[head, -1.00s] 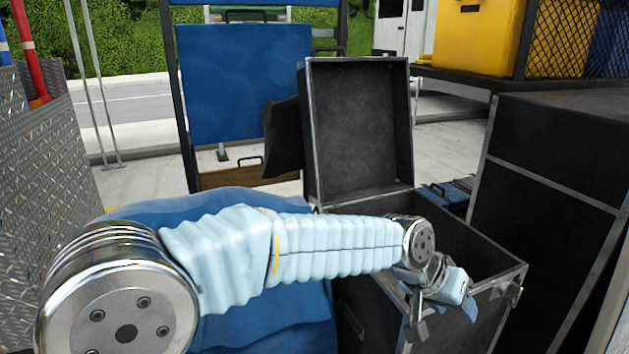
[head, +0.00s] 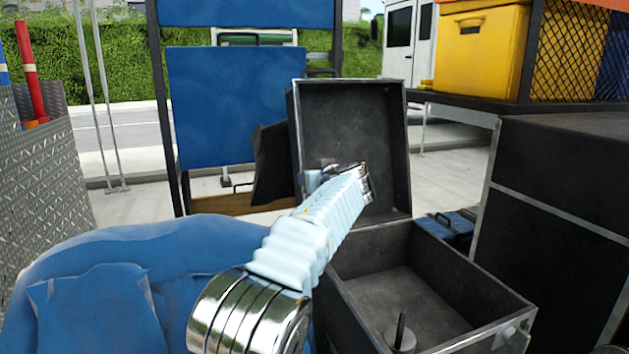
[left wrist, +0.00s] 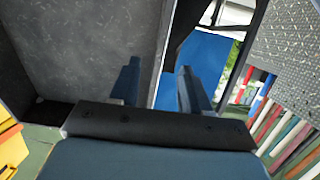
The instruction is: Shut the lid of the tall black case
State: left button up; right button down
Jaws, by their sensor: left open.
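The tall black case (head: 362,318) stands open at the middle right of the head view, with its lid (head: 350,115) upright at the back. My left gripper (head: 318,176) is near the lid's left edge, partly hidden by my wrist. In the left wrist view the open fingers of my left gripper (left wrist: 158,82) appear on either side of the lid's edge, with the lid's grey inner face (left wrist: 85,45) to the left. I cannot tell whether a finger touches the lid. My right gripper is in neither view.
A round base with a short rod (head: 400,338) sits inside the case. Another black case (head: 560,190) stands close on the right. A blue padded shape (head: 110,290) fills the lower left. A blue panel (head: 235,105) stands behind, left of the lid.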

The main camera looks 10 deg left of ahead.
pick_arm(q)
jog(key=p+x, duration=0.7)
jog(key=x, duration=0.2)
jog(key=shift+w+a, duration=0.2)
jog(key=shift+w, duration=0.1)
jog(key=shift+f, duration=0.1)
jog(key=shift+c, duration=0.5)
grip_shut()
